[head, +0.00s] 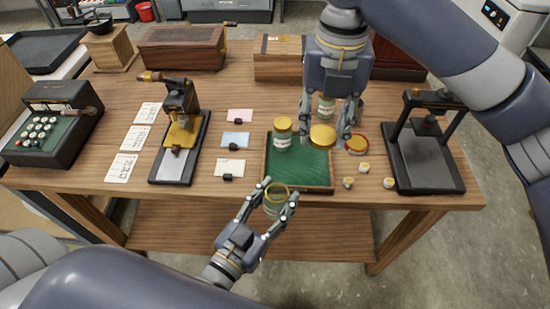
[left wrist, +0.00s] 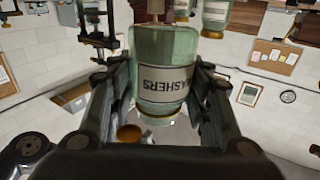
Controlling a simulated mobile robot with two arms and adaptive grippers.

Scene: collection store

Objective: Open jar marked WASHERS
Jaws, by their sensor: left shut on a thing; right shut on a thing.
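My left gripper (head: 277,196) is shut around the body of a greenish glass jar (head: 274,209) and holds it in front of the tray's near edge. In the left wrist view its label (left wrist: 160,84) reads WASHERS, upside down. The jar's top shows a gold rim around a greenish opening, with no lid on it. My right gripper (head: 326,134) is shut on a round gold lid (head: 322,136), held over the right part of the green tray, apart from the jar.
The green-lined tray (head: 310,170) holds another gold-lidded jar (head: 282,142). A further jar (head: 325,108) stands behind my right gripper. A red-rimmed round dish (head: 357,145), several small pale items (head: 364,168) and a black press (head: 425,150) are to the right. A brass-and-black device (head: 182,130) stands left.

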